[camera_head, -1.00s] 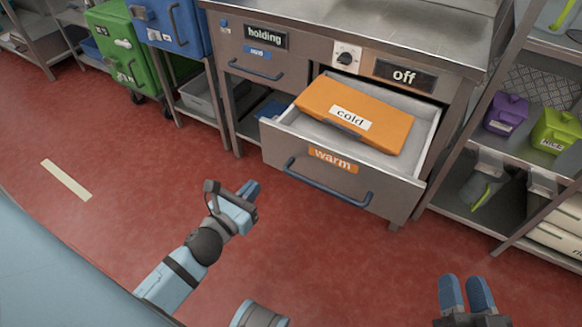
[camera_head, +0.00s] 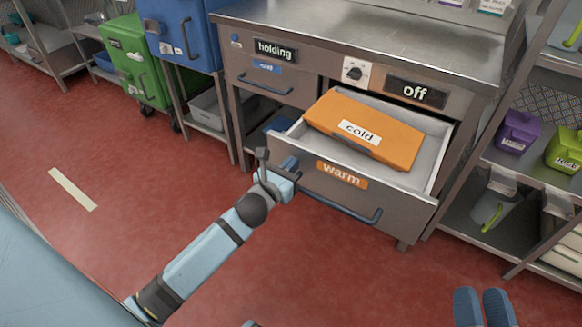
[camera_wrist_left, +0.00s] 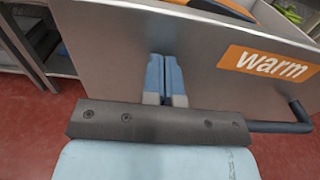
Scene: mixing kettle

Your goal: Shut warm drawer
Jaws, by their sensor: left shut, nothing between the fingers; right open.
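The warm drawer (camera_head: 400,205) is pulled open under the counter, with an orange "warm" label and a blue bar handle (camera_head: 345,209). An orange box marked "cold" (camera_head: 385,139) lies inside it. My left gripper (camera_head: 289,164) is shut and empty at the left part of the drawer front. In the left wrist view its closed blue fingers (camera_wrist_left: 165,75) point at the drawer front (camera_wrist_left: 110,40), left of the "warm" label; I cannot tell if they touch. The handle's right end (camera_wrist_left: 298,112) shows beside the gripper. My right gripper (camera_head: 483,305) is open at the bottom right, away from the drawer.
The closed holding drawer (camera_head: 262,75) is at the upper left, with a knob and an "off" sign (camera_head: 416,91) above the warm drawer. A shelf with purple (camera_head: 517,131) and green (camera_head: 566,150) containers stands right. The red floor (camera_head: 130,240) in front is clear.

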